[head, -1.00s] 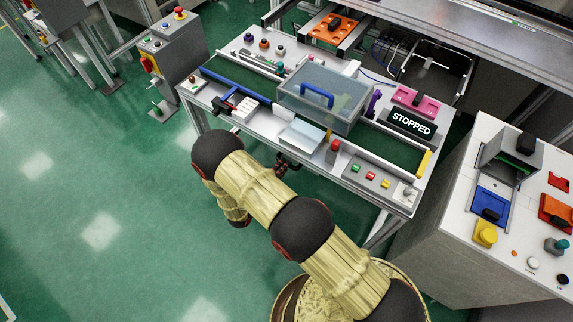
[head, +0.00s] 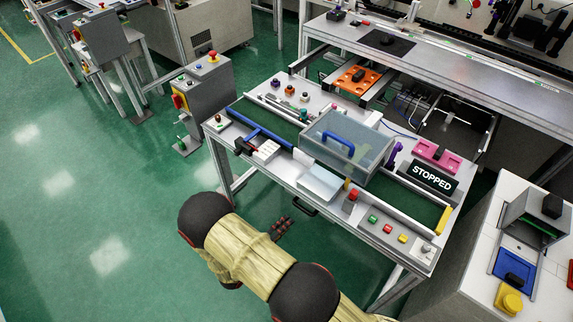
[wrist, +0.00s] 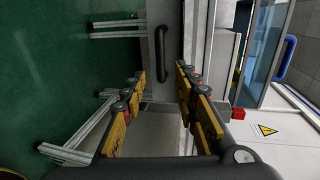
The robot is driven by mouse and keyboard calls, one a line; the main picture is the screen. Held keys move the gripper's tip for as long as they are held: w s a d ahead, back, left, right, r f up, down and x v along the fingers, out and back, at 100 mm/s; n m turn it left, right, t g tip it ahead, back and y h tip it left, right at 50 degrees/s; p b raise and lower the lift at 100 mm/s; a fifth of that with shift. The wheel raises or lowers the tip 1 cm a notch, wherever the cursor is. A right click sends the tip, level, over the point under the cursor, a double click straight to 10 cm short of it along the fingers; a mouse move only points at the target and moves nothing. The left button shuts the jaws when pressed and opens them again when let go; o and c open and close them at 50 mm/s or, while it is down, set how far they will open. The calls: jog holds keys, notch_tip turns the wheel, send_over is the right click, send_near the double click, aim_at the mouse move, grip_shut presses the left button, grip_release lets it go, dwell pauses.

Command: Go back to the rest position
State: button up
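My gripper (wrist: 161,80) is open in the wrist view, with its yellow-padded fingers apart and nothing between them. Beyond the fingertips is the grey front of the workbench with a dark bar handle (wrist: 162,52). In the head view my gripper (head: 283,228) is a small dark and red shape over the green floor, in front of the workbench (head: 282,181) and apart from it. My yellow arm with black joints hides part of the floor near it.
A clear-lidded box (head: 345,148) with a blue handle and a STOPPED sign (head: 432,178) are on the workbench. A white-topped station (head: 478,262) stands at right, a grey pedestal (head: 208,100) at left. Green floor (head: 90,210) is free at left.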

jog(key=s+d+f+m+g+h, duration=0.15)
jog(key=s+d+m+g, duration=0.25)
jog(key=s+d+m, duration=0.4)
jog(key=s+d+r+m+g, duration=0.1)
jog(key=s+r+m+g, duration=0.2)
jog(key=r+m, duration=0.3)
jog(key=s+d+r+m+g, duration=0.1)
jog(key=s+r+m+g, duration=0.3)
jog(key=m, duration=0.5)
jog(key=s+d+r+m+g+y, duration=0.15)
jog(key=r+m+y, duration=0.35)
jog(key=r+m, duration=0.5)
jog(key=s+r+m+y, duration=0.2)
jog(key=r+m+y, duration=0.2)
jog(key=r+m, duration=0.55)
jog(key=s+d+r+m+t+y, duration=0.1)
jog(key=d+r+m+t, duration=0.1)
jog(key=r, duration=0.7)
jog(key=s+d+r+m+t+y, duration=0.1)
jog(key=s+d+r+m+t, duration=0.1)
jog(key=d+r+t, duration=0.2)
jog(key=d+r, duration=0.3)
jog(key=r, duration=0.2)
jog(key=shift+d+r, duration=0.3)
